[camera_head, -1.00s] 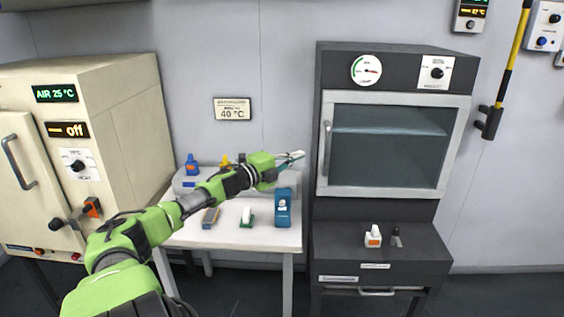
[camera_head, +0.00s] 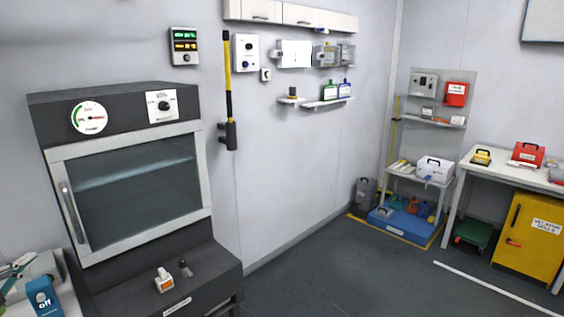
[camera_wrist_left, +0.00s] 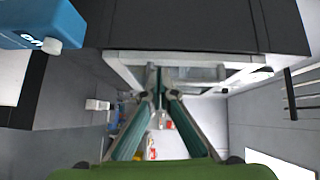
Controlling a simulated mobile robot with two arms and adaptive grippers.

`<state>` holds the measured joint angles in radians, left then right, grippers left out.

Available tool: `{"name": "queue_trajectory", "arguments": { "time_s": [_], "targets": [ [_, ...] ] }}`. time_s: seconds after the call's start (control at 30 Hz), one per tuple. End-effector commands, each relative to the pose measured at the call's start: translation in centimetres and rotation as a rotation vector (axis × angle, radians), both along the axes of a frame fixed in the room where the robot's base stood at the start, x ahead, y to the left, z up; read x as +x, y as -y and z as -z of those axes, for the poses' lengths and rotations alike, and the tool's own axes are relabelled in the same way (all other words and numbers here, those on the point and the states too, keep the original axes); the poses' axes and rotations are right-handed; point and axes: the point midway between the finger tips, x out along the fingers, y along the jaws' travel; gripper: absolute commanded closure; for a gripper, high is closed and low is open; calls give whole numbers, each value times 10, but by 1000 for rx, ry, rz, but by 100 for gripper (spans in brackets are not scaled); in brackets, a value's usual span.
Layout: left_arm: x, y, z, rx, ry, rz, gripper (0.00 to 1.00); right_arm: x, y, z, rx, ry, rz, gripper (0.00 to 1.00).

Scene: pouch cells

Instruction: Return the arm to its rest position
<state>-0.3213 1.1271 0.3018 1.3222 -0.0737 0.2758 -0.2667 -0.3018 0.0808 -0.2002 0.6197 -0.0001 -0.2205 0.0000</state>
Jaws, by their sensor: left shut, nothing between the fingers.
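My left gripper (camera_head: 17,268) shows only as its fingertips at the far left edge of the head view, above the white table with the blue device (camera_head: 44,298). In the left wrist view, the two long teal-lined fingers of my left gripper (camera_wrist_left: 158,86) come together at their tips, with nothing between them. The blue device is at the top left of the wrist view (camera_wrist_left: 38,24). The rest of my left arm is outside the head view. My right gripper is in neither view.
A dark cabinet with a glass door (camera_head: 135,188) stands just right of the gripper. Open floor (camera_head: 350,275) lies to the right, before shelves (camera_head: 432,125) and a yellow cabinet (camera_head: 525,235).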

Motion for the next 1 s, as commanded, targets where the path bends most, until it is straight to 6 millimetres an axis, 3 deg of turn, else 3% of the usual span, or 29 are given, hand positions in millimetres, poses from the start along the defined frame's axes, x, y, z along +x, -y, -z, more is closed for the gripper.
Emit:
{"name": "queue_trajectory", "arguments": {
  "time_s": [0.03,0.1,0.3,0.4,0.5,0.6,0.7,1.0],
  "targets": [
    [-4,16,32,-59,-34,-26,100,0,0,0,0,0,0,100],
    [-12,39,77,-152,-88,-85,100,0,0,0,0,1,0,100],
    [-55,131,191,-428,-272,-266,100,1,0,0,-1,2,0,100],
    [-87,187,233,-564,-373,-356,100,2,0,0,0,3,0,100],
    [-124,247,262,-696,-483,-445,100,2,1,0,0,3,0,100],
    [-161,303,275,-813,-589,-525,100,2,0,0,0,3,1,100],
    [-192,345,278,-900,-674,-586,100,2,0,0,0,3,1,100],
    [-254,425,264,-1063,-851,-696,100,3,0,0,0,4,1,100]
  ]
}}
